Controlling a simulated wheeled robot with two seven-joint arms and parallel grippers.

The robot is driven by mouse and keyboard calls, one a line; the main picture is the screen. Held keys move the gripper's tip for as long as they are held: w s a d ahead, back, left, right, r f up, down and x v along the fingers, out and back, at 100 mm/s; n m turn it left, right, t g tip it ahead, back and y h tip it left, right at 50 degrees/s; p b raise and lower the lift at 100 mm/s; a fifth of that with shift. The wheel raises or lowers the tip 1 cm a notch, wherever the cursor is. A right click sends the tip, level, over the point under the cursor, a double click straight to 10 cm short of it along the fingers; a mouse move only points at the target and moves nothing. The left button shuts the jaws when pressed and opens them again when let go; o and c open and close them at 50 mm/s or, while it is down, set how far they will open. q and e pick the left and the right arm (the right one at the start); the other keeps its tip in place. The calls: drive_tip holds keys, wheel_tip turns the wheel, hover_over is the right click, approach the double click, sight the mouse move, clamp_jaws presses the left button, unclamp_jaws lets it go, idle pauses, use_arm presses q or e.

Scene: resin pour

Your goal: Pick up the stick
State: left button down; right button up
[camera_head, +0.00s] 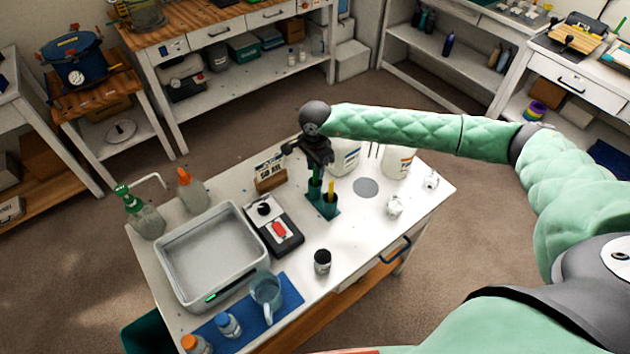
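A teal holder (322,209) with two cups stands on the white worktable. A yellow stick (331,188) stands upright in its right cup. Something dark green (315,183) rises from the left cup, partly under my gripper. My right gripper (319,166) is directly above the holder, pointing down, close to the tops of what stands in it. Its fingers are dark and small here, so I cannot tell whether they are open or touch a stick. My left gripper is not in view.
Left of the holder are a scale (284,239) and a grey tray (171,272). A glass jug (266,290) stands on a blue mat (291,293). A small dark jar (322,261) stands in front.

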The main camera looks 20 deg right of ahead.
sight(315, 181)
drive_tip(key=shift+s+a+f, duration=0.1)
drive_tip(key=shift+f, duration=0.65)
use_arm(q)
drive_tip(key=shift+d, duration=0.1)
use_arm(e)
drive_tip(key=shift+f, duration=0.55)
clamp_jaws()
drive_tip(key=shift+s, duration=0.1)
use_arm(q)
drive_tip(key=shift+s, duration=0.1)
